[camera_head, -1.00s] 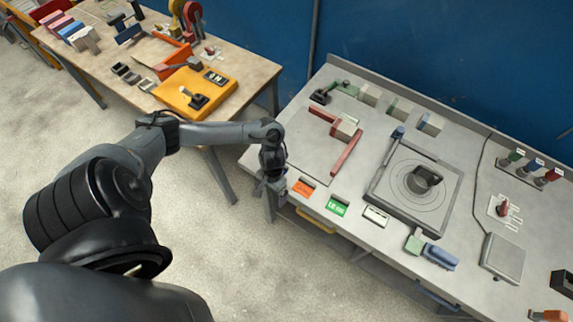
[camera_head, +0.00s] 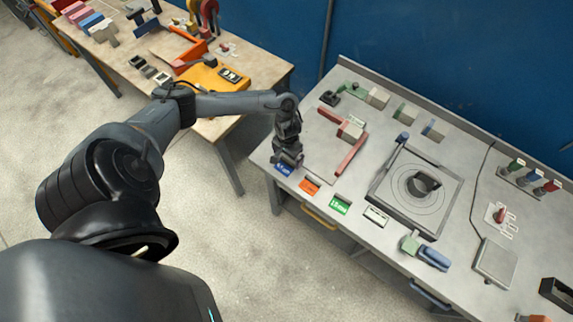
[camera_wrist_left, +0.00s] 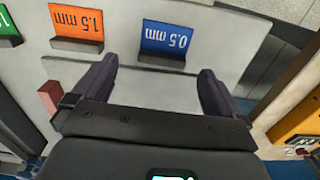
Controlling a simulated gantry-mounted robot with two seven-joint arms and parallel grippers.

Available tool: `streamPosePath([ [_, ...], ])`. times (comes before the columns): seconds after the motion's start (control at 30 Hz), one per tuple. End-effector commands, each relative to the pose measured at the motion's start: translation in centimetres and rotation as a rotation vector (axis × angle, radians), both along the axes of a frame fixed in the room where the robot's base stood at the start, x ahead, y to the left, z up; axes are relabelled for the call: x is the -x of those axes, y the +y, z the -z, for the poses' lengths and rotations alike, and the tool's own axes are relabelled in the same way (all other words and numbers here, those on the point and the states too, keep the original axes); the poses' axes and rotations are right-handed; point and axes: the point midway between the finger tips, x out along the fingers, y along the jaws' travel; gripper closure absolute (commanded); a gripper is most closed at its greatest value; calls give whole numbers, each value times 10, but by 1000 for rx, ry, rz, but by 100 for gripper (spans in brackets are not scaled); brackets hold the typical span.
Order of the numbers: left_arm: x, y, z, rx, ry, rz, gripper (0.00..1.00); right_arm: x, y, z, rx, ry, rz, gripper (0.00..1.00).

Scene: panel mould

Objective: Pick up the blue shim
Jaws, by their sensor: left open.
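The blue shim (camera_head: 284,169), marked 0.5 mm, is at the front left corner of the grey bench. In the left wrist view the blue shim (camera_wrist_left: 165,40) stands in a low dark holder, beyond the fingertips and roughly between their lines. My left gripper (camera_head: 288,158) is above the bench just behind the blue shim and hides part of it in the head view. Its two fingers (camera_wrist_left: 156,66) are apart and empty in the left wrist view. My right gripper is in neither view.
An orange 1.5 mm piece (camera_head: 310,186) and a green piece (camera_head: 341,205) stand in the same row. A red angle fence (camera_head: 350,155) lies behind. A square plate with rings (camera_head: 382,196) is farther right. A wooden table (camera_head: 270,72) is at the left.

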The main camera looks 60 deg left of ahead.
Motion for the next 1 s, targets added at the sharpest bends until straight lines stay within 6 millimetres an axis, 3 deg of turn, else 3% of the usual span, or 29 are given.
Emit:
streamPosePath([
  [0.4, -4, 7, 46, 1, 0, 0, 0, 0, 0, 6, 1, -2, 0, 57],
  [0.7, -4, 8, 48, 0, 0, 1, 0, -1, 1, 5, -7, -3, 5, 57],
  [1.0, -4, 8, 48, 0, 0, 0, 46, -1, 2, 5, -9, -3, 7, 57],
])
